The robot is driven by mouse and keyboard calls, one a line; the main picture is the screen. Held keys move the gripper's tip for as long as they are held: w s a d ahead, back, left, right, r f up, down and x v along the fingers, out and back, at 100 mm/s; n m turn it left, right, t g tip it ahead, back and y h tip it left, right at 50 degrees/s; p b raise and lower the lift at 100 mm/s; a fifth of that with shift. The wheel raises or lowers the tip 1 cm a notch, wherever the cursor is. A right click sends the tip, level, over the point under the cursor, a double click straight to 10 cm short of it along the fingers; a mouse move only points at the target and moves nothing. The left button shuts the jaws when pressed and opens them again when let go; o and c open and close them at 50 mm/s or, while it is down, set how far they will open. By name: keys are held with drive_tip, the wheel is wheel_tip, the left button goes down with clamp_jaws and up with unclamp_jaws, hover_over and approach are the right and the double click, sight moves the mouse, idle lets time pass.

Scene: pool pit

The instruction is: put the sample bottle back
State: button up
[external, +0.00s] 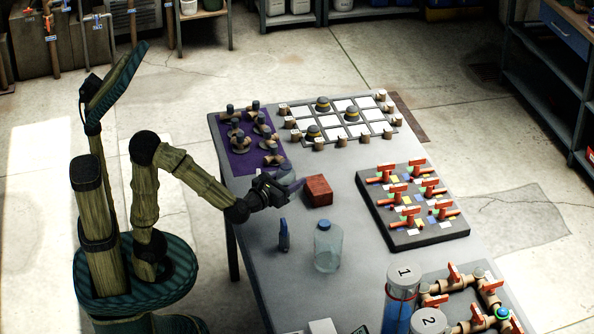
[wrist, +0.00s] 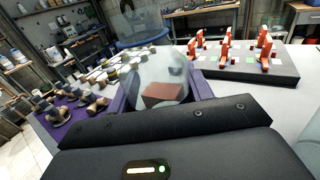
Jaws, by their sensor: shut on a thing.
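My gripper (external: 284,188) is low over the table's left side, shut on a clear rounded vessel (wrist: 165,68). In the wrist view the vessel sits between the purple fingers (wrist: 160,98), and a red block (external: 318,190) shows through it. In the external view only a pale part of the vessel (external: 288,177) shows behind the gripper. I cannot tell whether it touches the table. A clear bottle with a blue top (external: 327,249) stands upright and apart, nearer the camera. I cannot tell for sure which of the two is the sample bottle.
A purple mat (external: 238,160) with several dark fittings lies behind the gripper. A white-squared grid board (external: 345,106) is at the back. A dark board with red-handled valves (external: 385,225) lies right. A small blue item (external: 284,236) stands near the bottle. Blue cylinders (external: 398,310) stand in front.

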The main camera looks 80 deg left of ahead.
drive_tip(key=shift+s+a+f+b, duration=0.3)
drive_tip(key=shift+s+a+b, duration=0.2)
drive_tip(key=shift+a+b, duration=0.35)
drive_tip(key=shift+s+a+r, duration=0.15)
drive_tip(key=shift+r, duration=0.05)
drive_tip(key=shift+f+b, duration=0.95)
drive_tip(key=shift+f, duration=1.55)
drive_tip(key=shift+f+b, duration=0.75)
drive_tip(key=shift+f, duration=1.75)
drive_tip(key=shift+f+b, duration=0.2)
drive_tip(key=shift+b, duration=0.15)
drive_tip(key=o, duration=1.1)
drive_tip(key=shift+c, duration=0.2)
drive_tip(key=shift+r, duration=0.15)
